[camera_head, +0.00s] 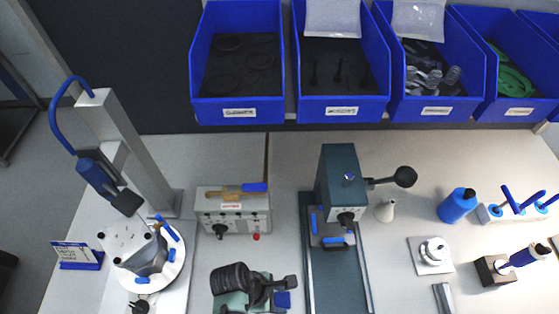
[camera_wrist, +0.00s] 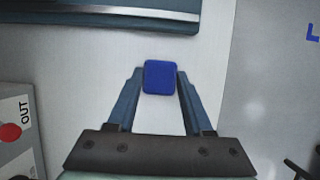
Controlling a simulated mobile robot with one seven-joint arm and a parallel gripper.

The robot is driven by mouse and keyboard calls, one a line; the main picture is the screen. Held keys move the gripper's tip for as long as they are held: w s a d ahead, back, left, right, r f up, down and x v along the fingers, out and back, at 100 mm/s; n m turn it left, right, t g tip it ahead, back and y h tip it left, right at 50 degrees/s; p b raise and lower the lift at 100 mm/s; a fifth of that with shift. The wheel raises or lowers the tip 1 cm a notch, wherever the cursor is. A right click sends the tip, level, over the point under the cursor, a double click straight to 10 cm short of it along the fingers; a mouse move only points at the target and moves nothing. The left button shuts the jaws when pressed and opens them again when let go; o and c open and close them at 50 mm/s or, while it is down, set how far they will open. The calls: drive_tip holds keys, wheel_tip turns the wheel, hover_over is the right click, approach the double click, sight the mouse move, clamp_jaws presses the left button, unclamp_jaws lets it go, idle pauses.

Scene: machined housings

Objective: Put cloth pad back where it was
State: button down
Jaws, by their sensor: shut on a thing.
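My gripper (camera_wrist: 160,80) is shut on a small blue block-like piece, which I take to be the cloth pad (camera_wrist: 160,77). The pad sits between the two fingertips in the wrist view, over pale table surface. In the head view my gripper (camera_head: 282,296) is at the bottom centre, left of the press rail, and the pad (camera_head: 283,299) shows as a small blue patch at its end. Height above the table is hard to judge.
A grey control box (camera_head: 233,216) with a red button stands behind my gripper. The teal press (camera_head: 341,190) and its rail stand to the right. A round fixture with a metal housing (camera_head: 140,250) is at left. Blue bins (camera_head: 238,112) line the back.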

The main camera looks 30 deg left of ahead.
drive_tip(key=shift+c, duration=1.5)
unclamp_jaws()
drive_tip(key=v, duration=1.2)
drive_tip(key=shift+r, duration=0.2)
